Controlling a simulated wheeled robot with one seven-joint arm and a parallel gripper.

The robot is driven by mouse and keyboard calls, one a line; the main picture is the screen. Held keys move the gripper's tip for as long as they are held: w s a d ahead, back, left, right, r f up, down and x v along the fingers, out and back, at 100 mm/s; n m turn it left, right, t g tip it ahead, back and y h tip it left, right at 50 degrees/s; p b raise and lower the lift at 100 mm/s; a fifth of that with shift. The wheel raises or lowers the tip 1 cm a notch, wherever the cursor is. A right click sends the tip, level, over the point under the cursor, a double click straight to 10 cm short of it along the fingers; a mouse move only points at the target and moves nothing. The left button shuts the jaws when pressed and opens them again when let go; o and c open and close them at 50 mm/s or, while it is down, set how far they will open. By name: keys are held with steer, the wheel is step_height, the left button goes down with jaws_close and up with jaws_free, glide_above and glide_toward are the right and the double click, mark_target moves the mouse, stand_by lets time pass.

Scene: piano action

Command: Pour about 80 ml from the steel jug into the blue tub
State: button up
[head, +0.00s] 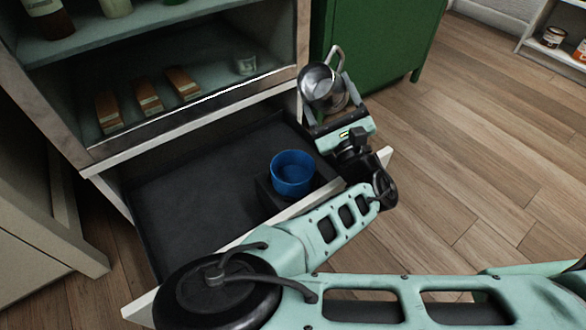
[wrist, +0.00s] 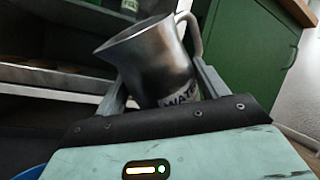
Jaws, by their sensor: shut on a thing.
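The steel jug (head: 322,88) is held in my gripper (head: 328,112), above and beyond the drawer's right end. In the wrist view the jug (wrist: 152,60) stands between my gripper's fingers (wrist: 160,92), tilted a little, with its handle to the right and a partly hidden label reading "WATE". My gripper is shut on the jug. The blue tub (head: 293,174) stands on a dark block inside the open drawer, below and to the left of the jug, apart from it. Its mouth faces up. A sliver of blue shows at the wrist view's lower left corner (wrist: 30,172).
The open drawer (head: 190,185) has a dark, mostly bare floor and pale walls. Above it, the cabinet shelf (head: 210,105) holds several brown blocks and a small glass. A green cabinet (head: 375,45) stands behind the jug. Wooden floor (head: 480,150) is clear at the right.

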mark_target(340, 86)
steer(key=shift+r+n+y+b, duration=0.4)
steer(key=shift+n+y, duration=0.3)
steer(key=shift+n, duration=0.25)
steer(key=shift+r+n+y+b, duration=0.35)
steer(key=shift+n+y, duration=0.35)
steer(key=shift+n, duration=0.25)
steer(key=shift+r+n+g+y+b, duration=0.2)
steer(key=shift+r+n+y+b, duration=0.1)
steer(key=shift+n+y, duration=0.4)
steer(key=shift+r+n+g+y+b, duration=0.25)
steer(key=shift+n+y, duration=0.2)
steer(key=shift+n, duration=0.45)
steer(key=shift+r+n+g+y+b, duration=0.15)
steer(key=shift+r+n+y+b, duration=0.2)
steer(key=shift+n+y, duration=0.35)
steer(key=shift+n+g+y, duration=0.25)
steer(key=shift+n+g, duration=0.05)
steer(key=shift+n, duration=0.1)
steer(key=shift+s+r+n+b, duration=0.15)
steer(key=shift+n+b, duration=0.2)
steer(key=shift+n, duration=0.15)
steer(key=shift+w+r+n+g+y+b, duration=0.15)
steer(key=shift+n+g+y+b, duration=0.1)
steer(key=shift+n+y, duration=0.2)
steer(key=shift+w+r+n+g+y+b, duration=0.15)
steer(key=shift+n+g+y, duration=0.1)
steer(key=shift+n+y, duration=0.2)
steer(key=shift+w+n, duration=0.15)
steer(key=shift+n, duration=0.25)
